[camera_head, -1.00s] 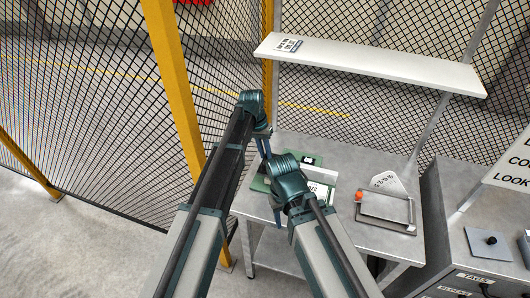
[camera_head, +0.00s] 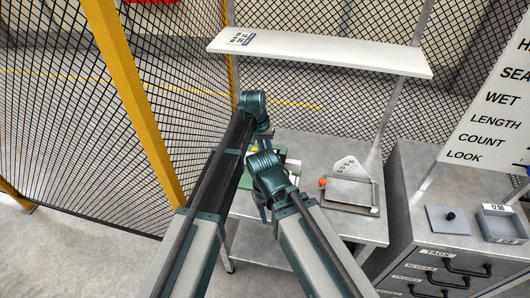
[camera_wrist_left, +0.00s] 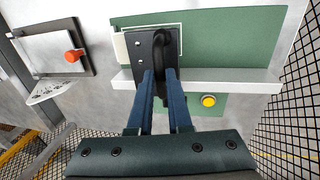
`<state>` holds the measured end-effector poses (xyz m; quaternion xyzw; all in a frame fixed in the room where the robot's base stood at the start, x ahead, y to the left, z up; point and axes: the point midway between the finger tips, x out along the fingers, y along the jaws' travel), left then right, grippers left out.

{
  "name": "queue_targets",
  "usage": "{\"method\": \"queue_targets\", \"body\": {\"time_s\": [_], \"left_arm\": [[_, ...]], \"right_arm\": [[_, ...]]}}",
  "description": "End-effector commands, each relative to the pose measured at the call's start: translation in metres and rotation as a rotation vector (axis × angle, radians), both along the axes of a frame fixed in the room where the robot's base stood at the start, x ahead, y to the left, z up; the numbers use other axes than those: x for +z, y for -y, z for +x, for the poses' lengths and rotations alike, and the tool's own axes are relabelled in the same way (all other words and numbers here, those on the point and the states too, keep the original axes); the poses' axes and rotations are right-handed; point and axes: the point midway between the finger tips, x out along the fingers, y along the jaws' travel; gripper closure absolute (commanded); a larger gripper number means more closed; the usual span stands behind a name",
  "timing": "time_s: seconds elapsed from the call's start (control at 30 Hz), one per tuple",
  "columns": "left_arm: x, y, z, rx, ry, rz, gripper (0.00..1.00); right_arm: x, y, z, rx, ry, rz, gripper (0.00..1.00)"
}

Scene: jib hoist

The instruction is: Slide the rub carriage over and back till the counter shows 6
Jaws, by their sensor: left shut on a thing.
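The rub carriage (camera_wrist_left: 153,48) is a dark block with a black handle on top, seen in the left wrist view. It sits at a white rail (camera_wrist_left: 225,82) on a green base (camera_wrist_left: 225,35). My left gripper (camera_wrist_left: 160,75) is shut on the carriage's handle. In the head view, my left gripper (camera_head: 263,138) is over the green base, which the arms mostly hide. My right gripper (camera_head: 262,212) hangs near the bench's front edge; its fingers are too small and hidden to read. A yellow button (camera_wrist_left: 208,100) is beside the rail. No counter digits are readable.
A grey tray-like frame with an orange knob (camera_head: 322,182) stands to the right on the bench (camera_head: 345,222). A white shelf (camera_head: 320,52) hangs above. Mesh fencing and a yellow post (camera_head: 130,90) are on the left. A drawer cabinet (camera_head: 440,255) stands to the right.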

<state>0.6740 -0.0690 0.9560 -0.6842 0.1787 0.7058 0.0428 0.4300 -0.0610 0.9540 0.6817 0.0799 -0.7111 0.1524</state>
Motion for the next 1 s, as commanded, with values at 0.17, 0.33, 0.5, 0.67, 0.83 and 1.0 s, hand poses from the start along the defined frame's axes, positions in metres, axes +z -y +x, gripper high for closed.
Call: {"method": "queue_targets", "body": {"time_s": [0.17, 0.33, 0.5, 0.67, 0.83, 1.0], "left_arm": [[0.0001, 0.0005, -0.0008, -0.001, -0.001, -0.002, 1.00], [0.0002, 0.0015, -0.0011, -0.002, -0.003, -0.003, 1.00], [0.0001, 0.0024, -0.0015, -0.003, -0.003, -0.005, 0.74], [0.0001, 0.0014, -0.0010, -0.002, -0.002, -0.004, 0.53], [0.0001, 0.0005, -0.0005, -0.001, -0.001, -0.002, 0.53], [0.0023, -0.0003, 0.0000, 0.000, 0.000, -0.001, 0.53]], "right_arm": [[0.0001, -0.0003, 0.0002, 0.000, 0.000, 0.000, 0.50], [0.0000, -0.0003, 0.0002, 0.000, 0.000, 0.000, 0.50], [-0.0001, -0.0003, 0.0002, 0.000, 0.000, 0.000, 0.50], [0.0000, -0.0002, 0.0002, 0.000, 0.000, 0.000, 0.50], [0.0001, -0.0002, 0.0002, 0.000, 0.000, 0.000, 0.50], [0.0022, -0.0002, 0.0002, 0.000, 0.000, 0.000, 0.50]]}}
